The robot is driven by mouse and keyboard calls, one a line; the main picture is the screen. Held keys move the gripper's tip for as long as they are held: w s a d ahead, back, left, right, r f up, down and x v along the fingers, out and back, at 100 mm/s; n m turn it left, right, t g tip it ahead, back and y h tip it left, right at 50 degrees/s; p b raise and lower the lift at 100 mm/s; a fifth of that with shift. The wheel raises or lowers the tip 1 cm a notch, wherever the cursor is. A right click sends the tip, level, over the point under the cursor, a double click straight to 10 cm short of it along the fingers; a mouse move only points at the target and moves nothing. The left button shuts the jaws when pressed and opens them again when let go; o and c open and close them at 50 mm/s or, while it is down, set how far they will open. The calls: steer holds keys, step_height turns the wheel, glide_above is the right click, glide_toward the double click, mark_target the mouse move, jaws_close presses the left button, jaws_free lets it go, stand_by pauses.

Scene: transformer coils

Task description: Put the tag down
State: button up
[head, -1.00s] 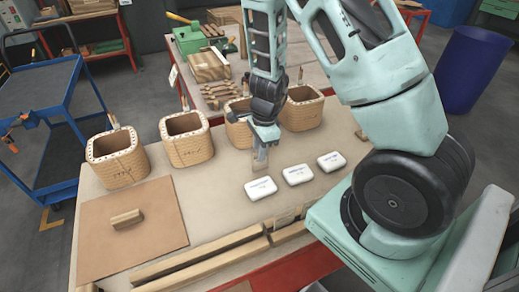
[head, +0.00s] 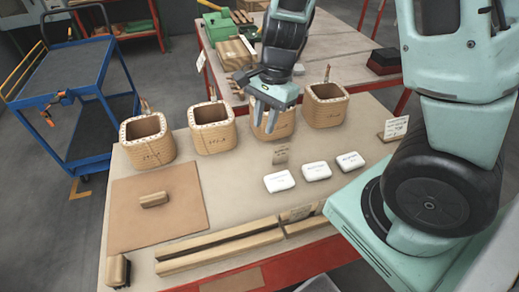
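The tag (head: 281,155), a small brown slip with dark writing, is on the tan worktable (head: 235,178). It seems to lie flat, between the third coil from the left and the white packets. My gripper (head: 261,126) is above and a little left of the tag, apart from it. Its two fingers are spread with nothing visible between them. It partly hides the third wound coil (head: 272,123) behind it.
More square coils stand in the row: one far left (head: 148,150), one beside it (head: 212,140), one right (head: 325,112). Three white packets (head: 316,171) lie in front. A brown board (head: 185,215) bears a wooden block (head: 154,200). A small sign (head: 395,128) stands at right.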

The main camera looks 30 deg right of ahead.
steer(key=s+a+r+n+h, duration=0.1)
steer(key=s+a+r+n, duration=0.3)
steer(key=s+a+n, duration=0.3)
steer(key=s+a+r+n, duration=0.4)
steer(key=s+a+n, duration=0.4)
steer(key=n, duration=0.7)
steer(key=shift+s+n+h, duration=0.3)
steer(key=shift+s+h, duration=0.1)
steer(key=shift+s, duration=0.5)
